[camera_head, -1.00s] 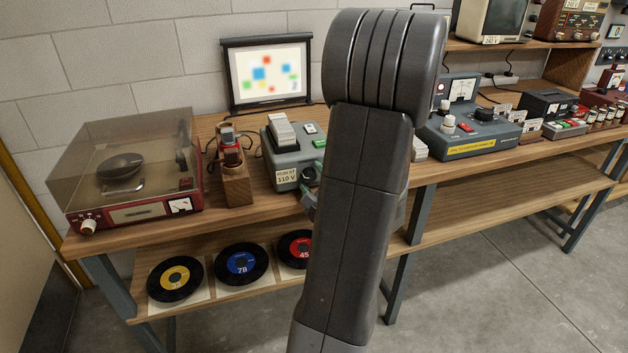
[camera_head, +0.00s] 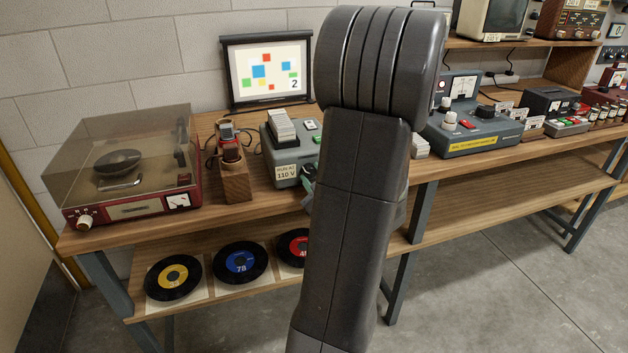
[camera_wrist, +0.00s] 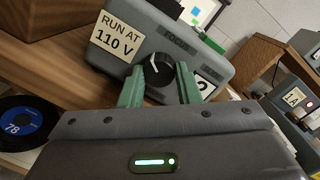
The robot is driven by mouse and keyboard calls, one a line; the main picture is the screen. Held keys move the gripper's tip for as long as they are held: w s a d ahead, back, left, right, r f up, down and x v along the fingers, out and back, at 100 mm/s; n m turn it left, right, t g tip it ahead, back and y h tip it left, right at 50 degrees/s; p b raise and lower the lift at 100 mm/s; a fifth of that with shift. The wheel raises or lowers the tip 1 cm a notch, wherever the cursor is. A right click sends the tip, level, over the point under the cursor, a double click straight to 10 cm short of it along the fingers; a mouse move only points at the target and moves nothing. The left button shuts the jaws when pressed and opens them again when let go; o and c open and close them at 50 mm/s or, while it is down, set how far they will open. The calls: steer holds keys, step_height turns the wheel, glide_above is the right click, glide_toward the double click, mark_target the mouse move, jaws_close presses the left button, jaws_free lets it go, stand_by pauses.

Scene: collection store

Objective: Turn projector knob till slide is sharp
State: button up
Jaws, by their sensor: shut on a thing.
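The grey slide projector (camera_head: 282,150) stands on the wooden bench, with slides upright on top and a "RUN AT 110 V" label. In the wrist view its front (camera_wrist: 215,66) shows the word FOCUS above a black knob (camera_wrist: 158,72) with a white pointer line. My gripper (camera_wrist: 159,82) is shut on the knob, one green finger on each side. In the head view my arm hides the knob and most of the gripper. The screen (camera_head: 267,72) behind shows coloured squares with crisp edges and a clear number 2.
A record player (camera_head: 130,165) with a tinted lid stands at the left. A wooden block holding a small device (camera_head: 235,185) is close to the projector's left. Records (camera_head: 240,262) lie on the lower shelf. A grey-blue meter unit (camera_head: 475,130) stands to the right.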

stand_by(0.3)
steer(key=o, duration=1)
steer(key=shift+s, duration=0.1)
steer(key=v, duration=1.3)
steer(key=shift+s+d+b, duration=0.15)
steer(key=shift+s+b, duration=0.1)
steer(key=shift+b, duration=0.05)
steer(key=x, duration=1.4)
steer(key=shift+p, duration=0.3)
steer(key=shift+s, duration=0.1)
